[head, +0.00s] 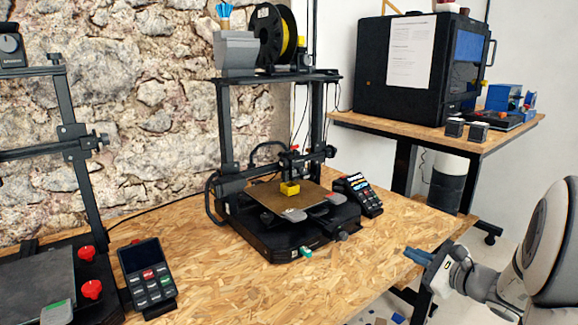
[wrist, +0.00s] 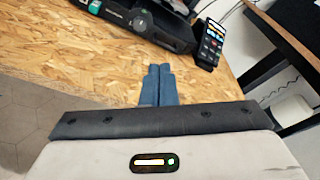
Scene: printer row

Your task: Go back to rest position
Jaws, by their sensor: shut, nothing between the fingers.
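My gripper (head: 418,257) is at the right of the head view, just off the right front edge of the wooden table (head: 330,265). Its blue fingers are shut with nothing between them; they also show in the wrist view (wrist: 158,85), pointing toward the table. My arm comes in from the right edge of the head view. The gripper is apart from the 3D printer (head: 290,215), which stands on the table with a small yellow part (head: 289,188) on its bed.
A control screen (head: 360,195) stands right of the printer. A second printer (head: 40,270) and its screen (head: 147,275) stand at the left. A black enclosed printer (head: 410,65) stands on a back table (head: 400,127). Open floor shows at the lower right.

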